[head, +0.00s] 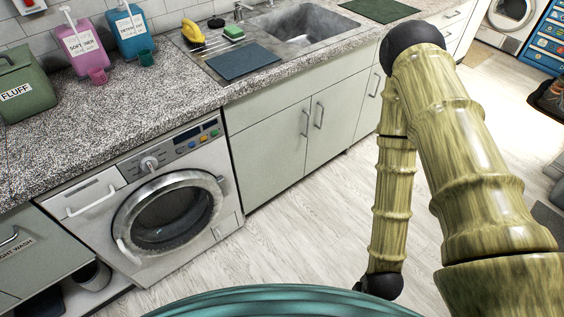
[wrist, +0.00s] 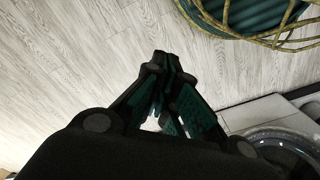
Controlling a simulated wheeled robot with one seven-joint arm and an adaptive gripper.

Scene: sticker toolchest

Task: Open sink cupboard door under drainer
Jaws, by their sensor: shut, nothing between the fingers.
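The pale grey-green cupboard door under the drainer (head: 265,155) is closed, just right of the washing machine in the head view. Its upright bar handle (head: 305,122) is near its right edge. The ridged metal drainer (head: 208,54) is set in the worktop above, left of the sink basin (head: 305,32). My gripper (wrist: 163,62) shows in the wrist view with its dark fingers together and empty, above bare floor. It touches neither door nor handle there. In the head view my arm hangs to the right of the cupboards, and the gripper itself is not visible.
The neighbouring door (head: 340,105) is closed, its handle (head: 319,115) close to the first. The washing machine (head: 180,200) stands left and also shows in the wrist view (wrist: 275,140). A dark mat (head: 245,61) lies on the drainer. Floor (head: 290,220) before the doors is clear.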

